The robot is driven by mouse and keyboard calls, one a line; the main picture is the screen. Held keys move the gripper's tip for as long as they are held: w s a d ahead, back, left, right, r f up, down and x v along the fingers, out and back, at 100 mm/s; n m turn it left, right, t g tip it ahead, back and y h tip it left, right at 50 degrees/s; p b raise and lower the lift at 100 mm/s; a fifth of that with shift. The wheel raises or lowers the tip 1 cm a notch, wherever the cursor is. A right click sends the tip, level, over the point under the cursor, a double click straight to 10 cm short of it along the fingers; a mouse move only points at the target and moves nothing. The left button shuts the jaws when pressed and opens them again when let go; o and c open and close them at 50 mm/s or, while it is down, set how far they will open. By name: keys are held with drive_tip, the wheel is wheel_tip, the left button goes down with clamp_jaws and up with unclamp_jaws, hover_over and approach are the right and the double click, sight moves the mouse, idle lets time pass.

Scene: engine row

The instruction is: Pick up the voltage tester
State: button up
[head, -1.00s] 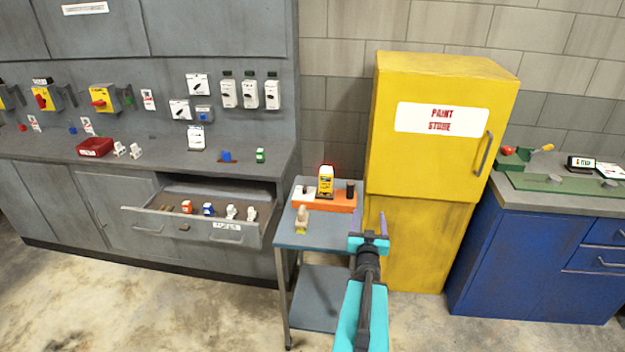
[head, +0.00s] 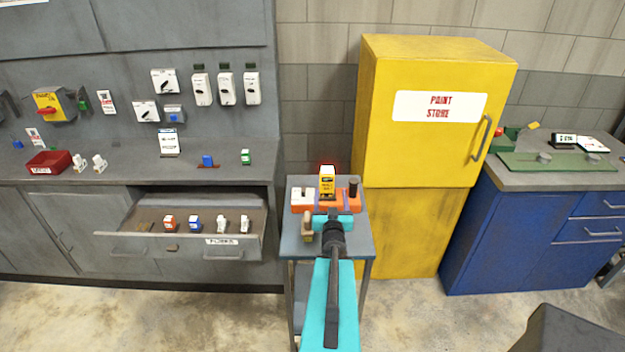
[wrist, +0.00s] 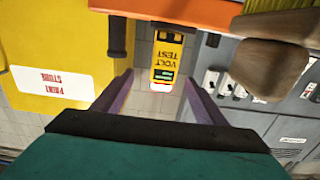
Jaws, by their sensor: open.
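The voltage tester (head: 327,182) is a yellow and black upright box with a red-lit top. It stands in an orange holder (head: 362,203) on the small grey-blue cart. In the wrist view, which is upside down, the tester (wrist: 167,58) is lettered "VOLT TEST" and shows just beyond and between my fingertips. My gripper (head: 331,200) is open, its two purple fingers pointing at the holder from the near side. My gripper hides part of the holder's front in the head view.
A tan-handled object (head: 307,226) stands on the cart (head: 358,246) close to my gripper's left. A black post (head: 353,188) rises from the holder's right end. An open drawer (head: 190,245) juts out left. The yellow paint store (head: 425,215) stands right of the cart.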

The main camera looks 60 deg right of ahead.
sight(328, 182)
drive_tip(key=shift+w, duration=0.35)
drive_tip(key=shift+w, duration=0.2)
drive_tip(key=shift+d+f+b, duration=0.1)
drive_tip(key=shift+b, duration=0.35)
drive_tip(key=b+x, duration=0.2)
drive_tip(key=b, duration=0.2)
drive_tip(key=shift+w+d, duration=0.1)
drive_tip(key=shift+d, duration=0.05)
drive_tip(key=shift+w+d+b, duration=0.1)
drive_tip(key=shift+w+b, duration=0.05)
drive_tip(key=shift+b, duration=0.35)
drive_tip(key=shift+w+d+b, duration=0.15)
drive_tip(key=shift+b, duration=0.45)
drive_tip(key=d+b, duration=0.1)
drive_tip(key=b, duration=0.3)
drive_tip(key=shift+w, duration=0.35)
drive_tip(key=b, duration=0.4)
drive_tip(key=shift+w+d+b, duration=0.15)
drive_tip(key=shift+d+b, duration=0.25)
